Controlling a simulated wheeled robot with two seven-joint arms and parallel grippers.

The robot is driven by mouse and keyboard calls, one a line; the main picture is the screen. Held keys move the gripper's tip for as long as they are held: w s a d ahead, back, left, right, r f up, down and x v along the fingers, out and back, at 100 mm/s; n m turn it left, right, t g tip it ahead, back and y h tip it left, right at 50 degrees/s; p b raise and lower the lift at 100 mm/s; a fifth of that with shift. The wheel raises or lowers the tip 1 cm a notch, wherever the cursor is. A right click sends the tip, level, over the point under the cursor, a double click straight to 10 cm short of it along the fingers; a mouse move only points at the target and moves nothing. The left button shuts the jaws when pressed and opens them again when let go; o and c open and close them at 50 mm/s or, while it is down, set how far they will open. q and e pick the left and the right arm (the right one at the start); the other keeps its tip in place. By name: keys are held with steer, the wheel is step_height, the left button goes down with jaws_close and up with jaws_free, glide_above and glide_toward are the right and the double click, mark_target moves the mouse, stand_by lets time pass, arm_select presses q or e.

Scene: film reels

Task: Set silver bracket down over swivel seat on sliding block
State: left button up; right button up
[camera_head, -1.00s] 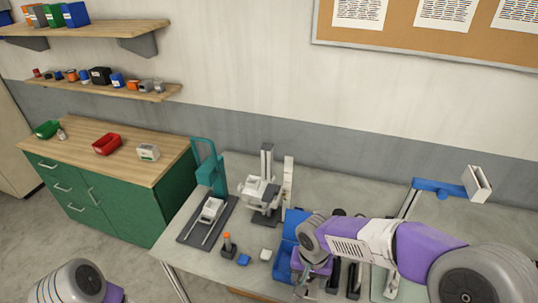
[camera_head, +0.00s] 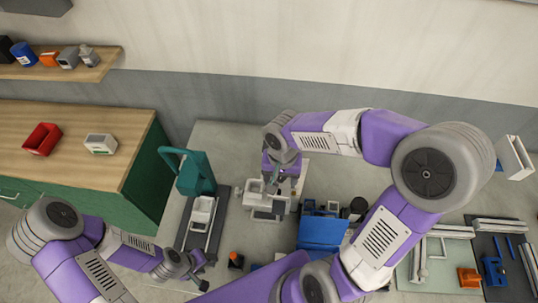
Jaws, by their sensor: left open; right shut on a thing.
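My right gripper (camera_head: 278,183) reaches down over a white fixture (camera_head: 254,192) on the bench. It is shut on a small grey piece, likely the silver bracket, mostly hidden by the gripper. I cannot tell whether the piece touches the fixture. A pale block (camera_head: 201,212), which may be the sliding block, sits on a dark railed base (camera_head: 212,238) to the left of the fixture. The swivel seat cannot be told apart clearly. My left gripper (camera_head: 198,276) is open and empty at the lower left, near the front of the railed base.
A teal upright frame (camera_head: 194,172) stands behind the pale block. An orange-topped peg (camera_head: 235,260) stands in front, and a blue bin (camera_head: 321,232) is to the right. My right arm crosses the right part of the bench. A green cabinet (camera_head: 150,180) stands at left.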

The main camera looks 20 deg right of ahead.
arm_select(q)
steer(key=shift+s+f, duration=0.1)
steer(key=shift+s, duration=0.15)
arm_select(e)
steer(key=shift+s+f, duration=0.1)
steer(key=shift+s, duration=0.15)
arm_select(q)
steer(key=shift+f+b, duration=0.2)
steer(key=shift+b, duration=0.15)
arm_select(e)
steer(key=shift+f, duration=0.25)
arm_select(q)
steer(key=shift+f+b, duration=1.5)
steer(key=shift+f, duration=0.05)
arm_select(e)
steer(key=shift+f, duration=2.15)
arm_select(q)
steer(key=shift+f+b, duration=0.3)
steer(key=shift+b, duration=0.05)
steer(key=shift+f+b, duration=0.65)
steer(key=shift+f, duration=0.05)
arm_select(e)
steer(key=shift+f, duration=0.65)
